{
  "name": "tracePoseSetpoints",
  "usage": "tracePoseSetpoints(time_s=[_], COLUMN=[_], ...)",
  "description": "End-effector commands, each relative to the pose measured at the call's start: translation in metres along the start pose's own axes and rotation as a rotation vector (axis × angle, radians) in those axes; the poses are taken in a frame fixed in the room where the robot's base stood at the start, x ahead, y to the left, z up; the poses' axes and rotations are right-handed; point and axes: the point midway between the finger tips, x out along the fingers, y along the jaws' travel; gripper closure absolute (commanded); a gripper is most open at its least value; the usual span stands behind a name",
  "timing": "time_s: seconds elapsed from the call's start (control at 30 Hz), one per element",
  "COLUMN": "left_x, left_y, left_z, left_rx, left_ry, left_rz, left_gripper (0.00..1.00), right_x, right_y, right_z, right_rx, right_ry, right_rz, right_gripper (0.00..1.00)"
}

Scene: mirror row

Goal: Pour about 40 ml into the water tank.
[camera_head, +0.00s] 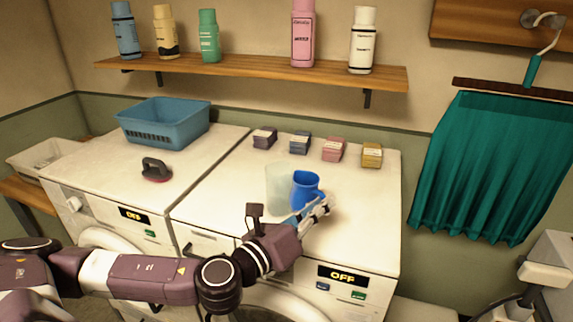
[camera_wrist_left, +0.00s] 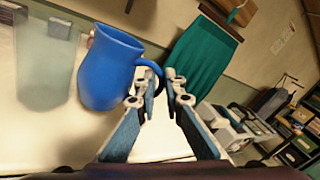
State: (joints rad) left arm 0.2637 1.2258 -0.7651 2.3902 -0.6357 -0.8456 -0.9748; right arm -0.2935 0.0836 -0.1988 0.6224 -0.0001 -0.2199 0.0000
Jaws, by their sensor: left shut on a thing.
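The blue jug (camera_head: 306,187) is above or on the right-hand washer's top, near its front. My left gripper (camera_head: 318,208) is shut on the jug's handle; the wrist view shows the handle between the fingertips (camera_wrist_left: 163,84). The jug (camera_wrist_left: 108,68) looks roughly upright in the head view. The water tank, a pale translucent container (camera_head: 279,184), stands just left of the jug and also shows in the wrist view (camera_wrist_left: 45,72). The jug partly overlaps it; I cannot tell whether they touch. The water level in either is not clear. My right gripper is out of view.
Several small boxes, including a red one (camera_head: 335,149), line the washer's back. A blue basket (camera_head: 165,123) and a dark-handled object (camera_head: 156,169) are on the left-hand machine. Bottles stand on the wall shelf (camera_head: 250,67). A green cloth (camera_head: 485,165) hangs at right.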

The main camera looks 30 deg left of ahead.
Motion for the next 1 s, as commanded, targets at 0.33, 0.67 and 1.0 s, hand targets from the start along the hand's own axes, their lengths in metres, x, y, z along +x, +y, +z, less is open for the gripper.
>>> tracePoseSetpoints(time_s=[0.33, 0.67, 1.0], left_x=[0.001, 0.001, 0.004], left_y=[0.0, 0.001, -0.014], left_z=[0.002, 0.021, 0.083], left_rx=[-0.017, -0.14, -0.328], left_ry=[-0.002, 0.014, 0.046], left_rz=[-0.001, 0.009, 0.026], left_gripper=[1.0, 1.0, 1.0], right_x=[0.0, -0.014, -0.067], right_y=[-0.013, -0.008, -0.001], right_z=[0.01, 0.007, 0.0], right_rx=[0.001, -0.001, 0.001], right_ry=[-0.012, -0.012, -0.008], right_rz=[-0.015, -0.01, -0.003], right_gripper=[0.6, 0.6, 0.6])
